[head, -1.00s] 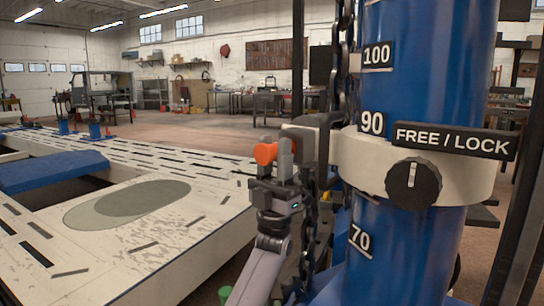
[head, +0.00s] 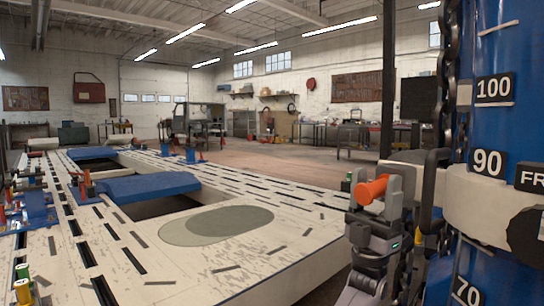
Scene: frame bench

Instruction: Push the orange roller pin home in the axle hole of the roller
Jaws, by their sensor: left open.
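The orange roller pin (head: 371,189) shows its thick end toward me, at the right of the head view. My left gripper (head: 383,184) comes up from below around the pin; its grey fingers stand apart beside it. Whether the fingers touch the pin cannot be told. The pin's far end is hidden behind the fingers and a dark grey part. The roller and its axle hole cannot be made out clearly; they are hidden or covered there. My right gripper is out of view.
A blue column (head: 500,125) with number plates, a cream collar (head: 478,206) and a black chain (head: 448,70) stands close right of my gripper. A long cream slotted frame bench (head: 300,235) with blue plates (head: 150,187) fills the left and middle. Open floor lies behind.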

